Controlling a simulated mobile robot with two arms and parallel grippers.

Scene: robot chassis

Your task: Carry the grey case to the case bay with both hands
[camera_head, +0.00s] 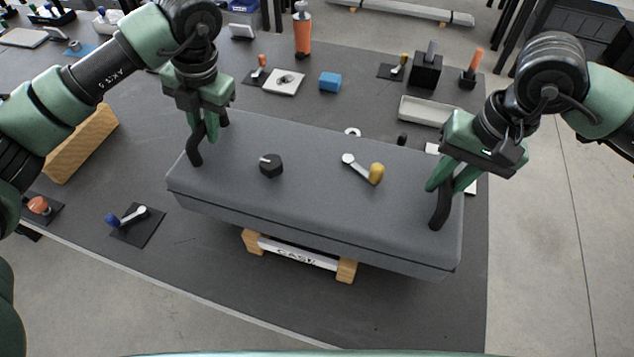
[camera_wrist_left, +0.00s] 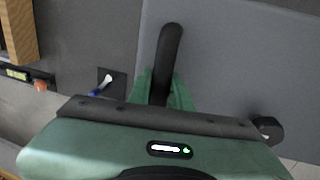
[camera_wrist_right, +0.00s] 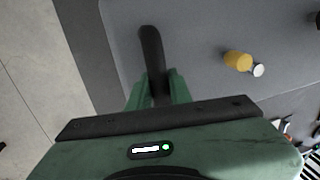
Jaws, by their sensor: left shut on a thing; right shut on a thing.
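The long grey case (camera_head: 310,205) lies level across the middle of the table. It has a black handle near each end. My left gripper (camera_head: 201,130) is shut on the left handle (camera_wrist_left: 168,60), and my right gripper (camera_head: 450,188) is shut on the right handle (camera_wrist_right: 152,55). A black knob (camera_head: 270,166) and a silver lever with a yellow knob (camera_head: 375,173) are on the case's top. The case bay shows below its front edge as wooden blocks (camera_head: 346,270) and a white strip (camera_head: 298,254) lettered CASE. The case hides the rest, and I cannot tell whether it touches the blocks.
A wooden block (camera_head: 82,143) stands left of the case. A blue-knobbed lever on a black pad (camera_head: 137,224) lies at front left. Behind are an orange bottle (camera_head: 302,30), a blue block (camera_head: 330,82), a pale tray (camera_head: 428,111) and a black block (camera_head: 426,70). The front right table is clear.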

